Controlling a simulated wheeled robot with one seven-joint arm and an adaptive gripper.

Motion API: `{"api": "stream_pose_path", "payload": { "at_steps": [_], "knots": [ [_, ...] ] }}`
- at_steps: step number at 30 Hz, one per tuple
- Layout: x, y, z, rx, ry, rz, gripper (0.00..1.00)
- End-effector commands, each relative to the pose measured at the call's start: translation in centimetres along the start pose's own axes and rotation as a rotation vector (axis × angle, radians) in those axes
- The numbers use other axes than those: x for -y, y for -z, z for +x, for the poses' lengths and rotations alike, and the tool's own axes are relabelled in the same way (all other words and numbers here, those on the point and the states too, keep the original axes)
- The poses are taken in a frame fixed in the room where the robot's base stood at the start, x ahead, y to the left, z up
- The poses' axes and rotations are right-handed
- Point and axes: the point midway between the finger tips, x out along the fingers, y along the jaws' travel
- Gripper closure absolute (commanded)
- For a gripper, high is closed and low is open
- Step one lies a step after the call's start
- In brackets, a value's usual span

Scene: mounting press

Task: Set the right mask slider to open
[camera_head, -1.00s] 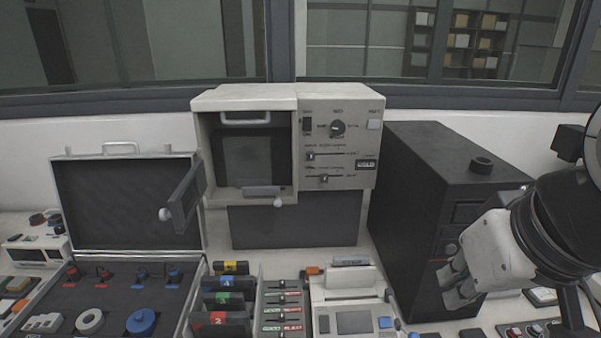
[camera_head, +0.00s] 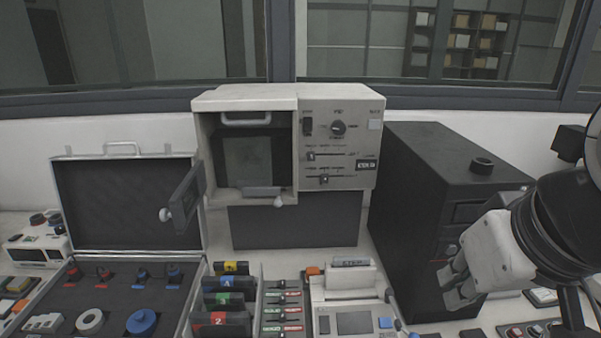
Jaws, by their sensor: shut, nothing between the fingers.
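The press (camera_head: 250,97) stands at the back middle, with a control panel on its right half. The panel has two horizontal sliders, one above the other. The upper slider knob (camera_head: 311,157) is at the left end of its track. The lower slider knob (camera_head: 324,180) is near the middle of its track. Their labels are too small to read, so I cannot tell which is the right mask slider. My gripper (camera_head: 456,286) is shut and empty at the right, in front of the black cabinet, well apart from the panel.
The press door (camera_head: 184,200) hangs open to the left. The black cabinet (camera_head: 425,190) stands right of the press. An open case (camera_head: 125,205), coloured folders (camera_head: 226,297), a strip of small sliders (camera_head: 283,312) and a printer-like device (camera_head: 346,300) fill the front of the bench.

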Motion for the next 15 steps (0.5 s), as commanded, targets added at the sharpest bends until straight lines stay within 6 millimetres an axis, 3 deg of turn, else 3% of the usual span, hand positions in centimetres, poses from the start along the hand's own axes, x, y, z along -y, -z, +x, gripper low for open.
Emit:
{"api": "stream_pose_path", "payload": {
  "at_steps": [12, 15],
  "knots": [
    [0.0, 0.0, 0.0, 0.0, 0.0, 0.0, 1.0],
    [0.05, 0.25, 0.08, -0.003, 0.002, 0.0, 0.77]
  ]
}}
